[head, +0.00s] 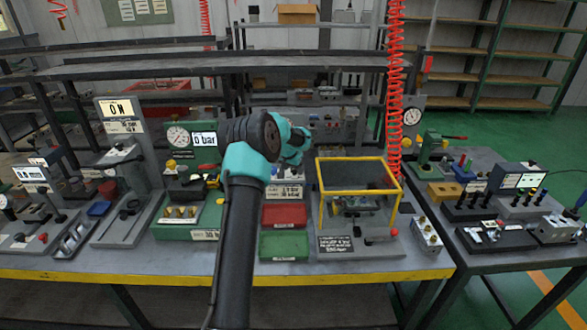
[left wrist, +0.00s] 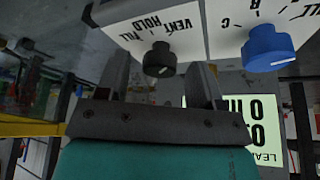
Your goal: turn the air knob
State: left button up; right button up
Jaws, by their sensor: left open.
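In the left wrist view, a black knob (left wrist: 159,58) sits on a white plate (left wrist: 180,32) lettered VENT, HOLD and FILL, seen upside down. It looks like the air knob. My left gripper (left wrist: 165,72) is open, with one finger on each side of the black knob in the picture. I cannot tell whether either finger touches it. A blue knob (left wrist: 268,47) on a second plate with letters including B and C is to the right. In the head view, my left gripper (head: 301,143) reaches toward the grey test panel (head: 345,127) at the back; the knobs are not discernible there. My right gripper is not seen.
A green-lit display (left wrist: 262,115) is right of the fingers in the left wrist view. In the head view, a yellow-framed guard (head: 321,208) stands right of my arm. Red (head: 284,216) and green (head: 284,245) trays lie before the panel. A red coiled hose (head: 394,90) hangs at the right.

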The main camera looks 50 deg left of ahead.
pick_arm(q)
jog(key=c, duration=0.9)
jog(key=shift+n, duration=0.3)
jog(key=n, duration=0.1)
jog(key=n+y, duration=0.1)
jog(key=n, duration=0.1)
jog(key=shift+d+n+g, duration=0.2)
jog(key=shift+n+g, duration=0.1)
jog(key=shift+g, duration=0.1)
jog(key=shift+w+n+g+y, duration=0.1)
jog(key=shift+n+g+y, duration=0.25)
jog(key=shift+n, duration=0.8)
jog(key=shift+w+n+g+y, duration=0.1)
jog(key=shift+n+g+y, duration=0.25)
jog(key=shift+n, duration=0.8)
